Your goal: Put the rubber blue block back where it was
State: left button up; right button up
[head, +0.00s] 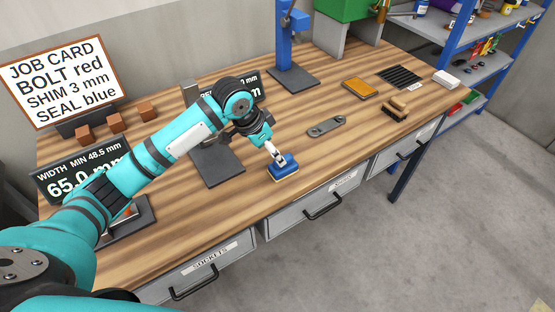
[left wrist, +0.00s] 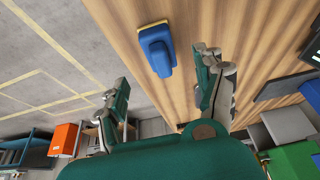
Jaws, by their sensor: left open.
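The blue block (head: 285,167) lies on the workbench (head: 235,205) close to its front edge, with a thin yellow-tan layer along its underside. It also shows in the left wrist view (left wrist: 158,52), near the bench edge and ahead of the fingers. My left gripper (head: 275,153) is just above and behind the block in the head view, and its fingers overlap part of it. In the left wrist view its two fingers (left wrist: 163,75) are spread apart with nothing between them. I cannot tell whether a fingertip touches the block. My right gripper is in neither view.
A grey link plate (head: 326,126), an orange pad (head: 360,88), a wooden brush (head: 395,109) and a white block (head: 446,79) lie to the right. A blue column stand (head: 286,40) is at the back. A job card (head: 62,80) stands left. Bench wood around the block is clear.

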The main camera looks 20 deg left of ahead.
pick_arm(q)
jog(key=shift+v, duration=1.5)
